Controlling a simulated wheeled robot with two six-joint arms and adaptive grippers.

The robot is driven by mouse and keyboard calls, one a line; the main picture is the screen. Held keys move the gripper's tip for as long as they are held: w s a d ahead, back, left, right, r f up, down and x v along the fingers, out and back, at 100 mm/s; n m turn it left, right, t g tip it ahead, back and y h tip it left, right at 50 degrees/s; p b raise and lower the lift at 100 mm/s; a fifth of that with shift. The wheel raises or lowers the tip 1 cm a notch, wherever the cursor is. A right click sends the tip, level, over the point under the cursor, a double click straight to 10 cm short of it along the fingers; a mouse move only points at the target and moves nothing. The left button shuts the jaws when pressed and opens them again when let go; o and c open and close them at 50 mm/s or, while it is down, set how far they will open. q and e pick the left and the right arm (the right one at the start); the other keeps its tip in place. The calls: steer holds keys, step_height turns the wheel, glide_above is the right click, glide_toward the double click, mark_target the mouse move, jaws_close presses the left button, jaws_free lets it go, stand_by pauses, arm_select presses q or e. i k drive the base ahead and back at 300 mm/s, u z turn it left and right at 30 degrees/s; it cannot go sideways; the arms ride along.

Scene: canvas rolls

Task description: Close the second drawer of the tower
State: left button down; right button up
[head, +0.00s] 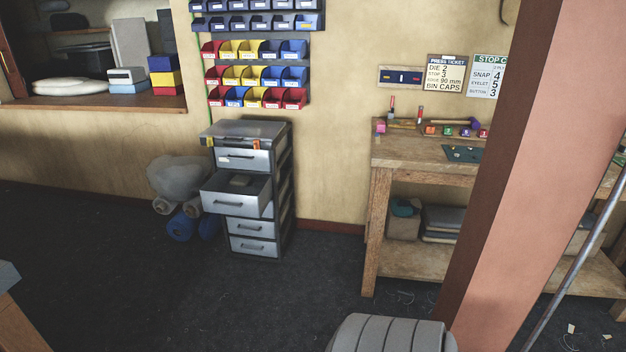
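The drawer tower (287,190) stands against the tan wall, left of the workbench, with a dark frame and pale grey drawer fronts. Its second drawer from the top (231,203) is pulled out toward the left front, and a greyish item lies inside it. The top drawer (243,160) and the lower drawers (252,228) look shut. Neither of my grippers shows in the head view.
A wooden workbench (420,152) stands right of the tower. A reddish pillar (545,150) rises at the right front. A grey ribbed object (388,335) is at the bottom edge. Rolls (181,227) and a grey bag lie left of the tower. Dark floor before the tower is clear.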

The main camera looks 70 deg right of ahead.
mark_target(242, 188)
steer(key=z, duration=1.95)
steer(key=i, duration=3)
steer(key=z, duration=0.95)
steer(key=i, duration=0.7)
steer(key=u, duration=2.25)
